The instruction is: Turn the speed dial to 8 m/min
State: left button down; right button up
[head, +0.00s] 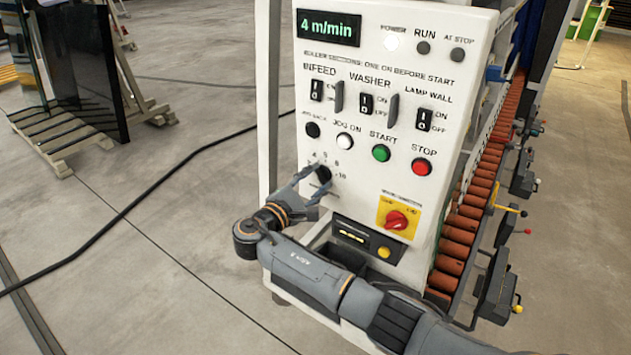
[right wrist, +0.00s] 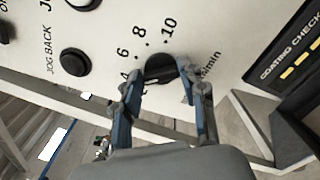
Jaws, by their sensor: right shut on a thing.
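The speed dial (head: 324,174) is a black knob low on the left of the white control panel (head: 452,60). Numbers around it include 4, 6, 8 and 10, clearest in the right wrist view, where the dial (right wrist: 160,68) sits between my fingers. My right gripper (head: 317,180) is shut on the dial, one finger on each side; it also shows in the right wrist view (right wrist: 163,88). The dial's pointer is hard to make out. The display (head: 328,27) reads 4 m/min. My left gripper is out of view.
Above the dial are a black jog back button (head: 312,130), a white jog button (head: 344,141), a green start button (head: 381,153) and a red stop button (head: 421,167). A red rotary switch (head: 396,220) on yellow is to the right. Orange rollers (head: 464,222) run behind.

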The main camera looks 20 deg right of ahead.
jog(key=shift+f+m+b, duration=0.25)
jog(key=shift+m+b, duration=0.05)
jog(key=shift+b, duration=0.2)
jog(key=m+b, duration=0.4)
jog(key=b, duration=0.2)
jog(key=m+b, duration=0.4)
jog(key=b, duration=0.2)
jog(key=m+b, duration=0.5)
jog(key=b, duration=0.1)
jog(key=shift+f+b, duration=0.35)
jog(key=shift+b, duration=0.05)
jog(key=shift+r+m+b, duration=0.15)
jog(key=shift+m+b, duration=0.9)
jog(key=shift+m, duration=0.05)
jog(key=o, duration=1.1)
jog(key=shift+r, duration=0.1)
jog(key=shift+o, duration=0.2)
